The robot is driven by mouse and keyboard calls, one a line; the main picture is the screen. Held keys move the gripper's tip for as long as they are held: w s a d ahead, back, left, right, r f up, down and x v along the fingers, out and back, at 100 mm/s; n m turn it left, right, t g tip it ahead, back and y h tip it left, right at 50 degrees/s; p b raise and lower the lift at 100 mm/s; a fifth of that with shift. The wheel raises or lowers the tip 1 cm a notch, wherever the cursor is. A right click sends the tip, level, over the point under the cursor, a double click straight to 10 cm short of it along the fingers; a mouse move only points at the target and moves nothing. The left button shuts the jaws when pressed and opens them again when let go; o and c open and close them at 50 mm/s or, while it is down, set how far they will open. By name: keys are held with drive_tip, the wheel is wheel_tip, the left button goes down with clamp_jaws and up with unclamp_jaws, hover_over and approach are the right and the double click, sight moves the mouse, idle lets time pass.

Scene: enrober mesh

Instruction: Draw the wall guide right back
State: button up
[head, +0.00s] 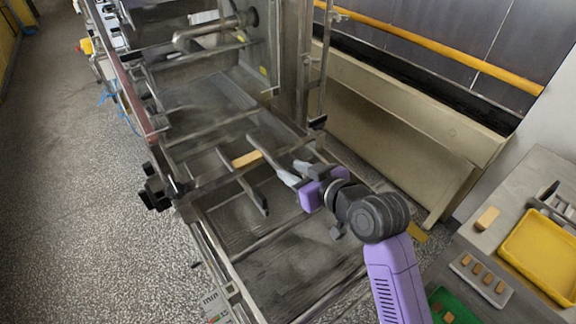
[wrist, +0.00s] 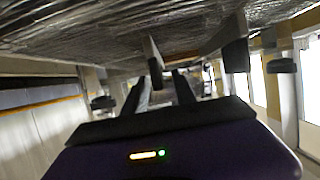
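Two dark flat guide bars lie lengthwise over the mesh belt (head: 280,262). The wall guide (head: 264,148) is the one on the right, nearer the wall. The other guide (head: 243,181) is to its left, and a tan block (head: 247,159) sits between them. My gripper (head: 296,171) is at the near end of the wall guide with its fingers apart. In the wrist view, the wall guide's dark end (wrist: 154,66) shows between and beyond my open fingertips (wrist: 158,82). I cannot tell whether either finger touches it. The other guide (wrist: 235,52) stands to the right there.
A metal frame with crossbars surrounds the belt. A beige trough (head: 400,120) and yellow rail (head: 430,45) run along the wall. At lower right, a bench holds a yellow tray (head: 545,252), a small pale tray with several tan pieces, and a green tray (head: 452,308). The floor at left is clear.

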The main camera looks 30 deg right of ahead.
drive_tip(key=shift+x, duration=1.2)
clamp_jaws()
idle(0.6)
